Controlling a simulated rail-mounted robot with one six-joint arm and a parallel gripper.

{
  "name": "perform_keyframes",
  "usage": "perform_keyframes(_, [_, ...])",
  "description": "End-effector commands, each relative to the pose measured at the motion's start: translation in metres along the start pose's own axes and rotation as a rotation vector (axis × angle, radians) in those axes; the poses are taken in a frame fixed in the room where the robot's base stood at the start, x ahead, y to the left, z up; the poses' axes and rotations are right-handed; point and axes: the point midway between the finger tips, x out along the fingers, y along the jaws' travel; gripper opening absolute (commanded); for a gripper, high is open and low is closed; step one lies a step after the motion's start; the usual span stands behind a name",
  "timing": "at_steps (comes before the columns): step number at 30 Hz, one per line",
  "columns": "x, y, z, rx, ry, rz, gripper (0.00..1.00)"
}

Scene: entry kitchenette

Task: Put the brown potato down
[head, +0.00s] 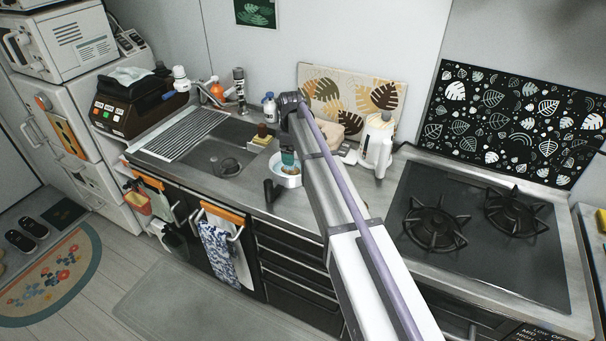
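My arm reaches over the counter, and its end points down at a white round pan or bowl (281,180) beside the sink. My gripper (288,164) is small and partly hidden by my arm; it is at or just above the inside of the white vessel. A small brownish patch (290,171) shows at the fingertips, possibly the brown potato. I cannot tell whether the fingers hold it or whether it touches the vessel.
The sink (225,155) lies left of the vessel. A yellow-and-dark sponge (262,134) and a bottle (270,108) stand behind. Bare counter (292,204) lies in front.

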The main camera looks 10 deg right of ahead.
Motion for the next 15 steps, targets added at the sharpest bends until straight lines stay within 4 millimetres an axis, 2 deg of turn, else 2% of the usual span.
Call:
perform_keyframes(1, [0.0, -0.054, 0.031, 0.113, -0.001, -0.001, 0.85])
perform_keyframes(2, [0.0, -0.083, 0.048, 0.205, -0.001, -0.001, 0.85])
perform_keyframes(3, [0.0, -0.123, 0.071, 0.339, -0.001, 0.0, 0.85])
perform_keyframes(6, [0.0, -0.212, 0.123, 0.664, -0.001, 0.0, 0.85])
perform_keyframes(7, [0.0, -0.234, 0.136, 0.75, -0.001, 0.0, 0.85])
perform_keyframes(9, [0.0, -0.271, 0.157, 0.908, -0.001, 0.001, 0.85])
perform_keyframes(10, [0.0, -0.281, 0.163, 0.957, -0.001, 0.001, 0.85])
perform_keyframes(12, [0.0, -0.293, 0.17, 1.029, -0.001, 0.001, 0.85])
perform_keyframes(15, [0.0, -0.293, 0.17, 1.051, -0.001, 0.001, 0.85])
